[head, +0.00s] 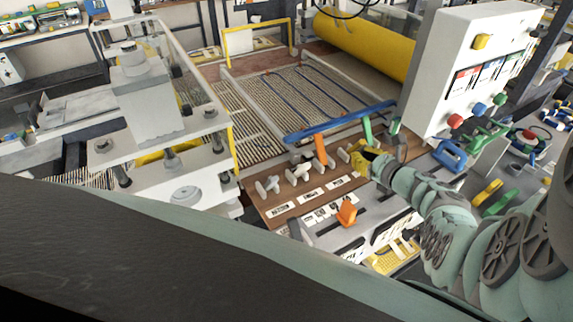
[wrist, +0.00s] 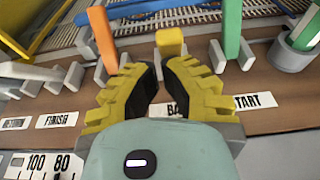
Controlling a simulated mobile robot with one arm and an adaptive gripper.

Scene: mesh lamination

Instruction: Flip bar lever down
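The bar lever is a short yellow lever (wrist: 171,42) in the wrist view, rising between white brackets behind the label that starts "BA" (wrist: 172,109). The label is partly covered by my fingers. My gripper (wrist: 162,65) has yellow ribbed fingers with black pads. A narrow gap shows between the fingertips, and I see nothing clamped in it. The lever's knob shows just beyond the tips; whether they touch it I cannot tell. In the head view my gripper (head: 357,155) is over the row of levers at the front of the machine, and hides most of the yellow lever.
An orange lever (wrist: 101,38) stands to the left and a green lever (wrist: 232,28) to the right, both close. A blue bar (head: 340,122) crosses behind the row. White levers (head: 297,172) stand farther left. A white control box (head: 470,70) rises at the right.

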